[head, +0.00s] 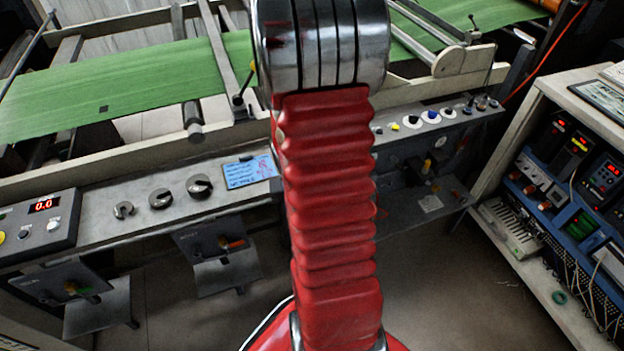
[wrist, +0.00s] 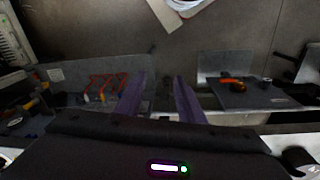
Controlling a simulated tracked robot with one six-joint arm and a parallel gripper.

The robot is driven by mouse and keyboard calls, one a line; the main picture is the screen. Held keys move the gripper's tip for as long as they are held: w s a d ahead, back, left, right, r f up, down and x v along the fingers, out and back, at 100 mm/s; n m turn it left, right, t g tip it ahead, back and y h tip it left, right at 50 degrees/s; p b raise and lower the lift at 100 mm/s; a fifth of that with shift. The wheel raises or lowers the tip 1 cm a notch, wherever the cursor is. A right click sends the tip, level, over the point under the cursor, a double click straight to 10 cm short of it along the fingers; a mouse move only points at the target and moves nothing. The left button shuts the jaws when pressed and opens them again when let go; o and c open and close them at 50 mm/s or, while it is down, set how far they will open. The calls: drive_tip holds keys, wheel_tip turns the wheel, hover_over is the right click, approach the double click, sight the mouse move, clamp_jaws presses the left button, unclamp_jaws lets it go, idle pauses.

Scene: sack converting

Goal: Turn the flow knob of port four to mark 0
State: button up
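Several round knobs stand on the long grey machine rail. At the left are a silver-and-dark knob (head: 123,210), a middle knob (head: 160,198) and a third knob (head: 199,186). A row of smaller knobs, among them a blue-and-white one (head: 431,117), runs along the right part. I cannot read which belongs to port four, nor any mark. My red arm hides the rail's middle. My gripper (wrist: 160,78) shows in the wrist view, with two purple fingers apart and nothing visible between them. It is hidden in the head view. A dark knob (wrist: 299,160) is at the wrist view's lower right.
A control box (head: 43,222) reading 0.0 sits at the left rail end. A blue label card (head: 247,172) lies beside my arm. Metal brackets (head: 222,262) hang below the rail. A cabinet of instruments (head: 560,200) stands at right. The floor (head: 440,290) between is open.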

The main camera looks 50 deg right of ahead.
drive_tip(key=s+d+f+m+t+h, duration=0.15)
drive_tip(key=d+f+m, duration=0.25)
drive_tip(key=f, duration=0.6)
drive_tip(key=s+d+f+m+t+h, duration=0.1)
drive_tip(key=d+f+m+t, duration=0.3)
drive_tip(key=f, duration=0.7)
drive_tip(key=s+d+f+m+t+h, duration=0.1)
drive_tip(key=d+f+m+t, duration=0.3)
drive_tip(key=f, duration=0.6)
drive_tip(key=w+d+r+m+t+h, duration=0.1)
drive_tip(key=w+r+m+t+h, duration=0.1)
drive_tip(key=r+m, duration=0.3)
drive_tip(key=w+d+r+m+t+h, duration=0.2)
drive_tip(key=r+m, duration=0.3)
drive_tip(key=r, duration=0.3)
drive_tip(key=shift+w+m+t+h, duration=0.25)
drive_tip(key=shift+m+t+h, duration=0.15)
drive_tip(key=shift+t+h, duration=0.4)
drive_tip(key=shift+d, duration=0.1)
drive_tip(key=x, duration=1.3)
drive_tip(key=shift+w+d, duration=0.2)
drive_tip(key=shift+w, duration=0.15)
